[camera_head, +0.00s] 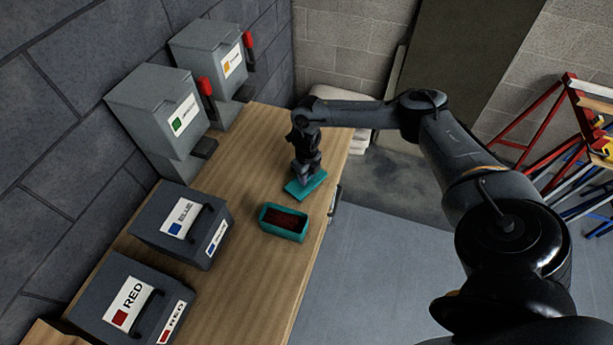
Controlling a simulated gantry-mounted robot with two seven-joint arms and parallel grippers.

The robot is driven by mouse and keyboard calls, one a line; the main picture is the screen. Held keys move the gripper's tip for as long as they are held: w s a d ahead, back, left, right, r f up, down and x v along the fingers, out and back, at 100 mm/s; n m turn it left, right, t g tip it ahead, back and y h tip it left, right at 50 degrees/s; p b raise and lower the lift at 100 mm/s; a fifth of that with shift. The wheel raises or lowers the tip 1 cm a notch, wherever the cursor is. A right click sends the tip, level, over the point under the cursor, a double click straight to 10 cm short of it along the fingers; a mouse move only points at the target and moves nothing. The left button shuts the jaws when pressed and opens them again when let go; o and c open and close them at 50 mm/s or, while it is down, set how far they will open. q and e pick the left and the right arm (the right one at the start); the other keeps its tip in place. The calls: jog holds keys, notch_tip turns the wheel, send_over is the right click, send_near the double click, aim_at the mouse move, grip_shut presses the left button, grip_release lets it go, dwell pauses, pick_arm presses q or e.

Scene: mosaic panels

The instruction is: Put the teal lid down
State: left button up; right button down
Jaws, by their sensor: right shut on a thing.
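The teal lid (306,188) is a flat piece at the right side of the wooden table, just behind the teal box. My right gripper (304,178) is above the lid, pointing down, and is shut on it. I cannot tell whether the lid touches the table. The teal box (264,222) stands open on the table, with dark red contents (286,221) inside. The gripper's fingertips are small and partly hidden in the dark hand. My left gripper is not in view.
Grey boxes labelled RED (85,290) and blue (160,212) stand along the table's left side. Two grey dispensers with red handles, one with a green label (150,95) and one with a yellow label (205,48), stand behind them. The wooden table (240,290) is clear in front.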

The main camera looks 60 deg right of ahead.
jog(key=shift+f, duration=0.45)
jog(key=shift+f, duration=0.15)
jog(key=c, duration=0.9)
grip_release()
jog(key=shift+r, duration=0.3)
notch_tip(320, 180, up, 12)
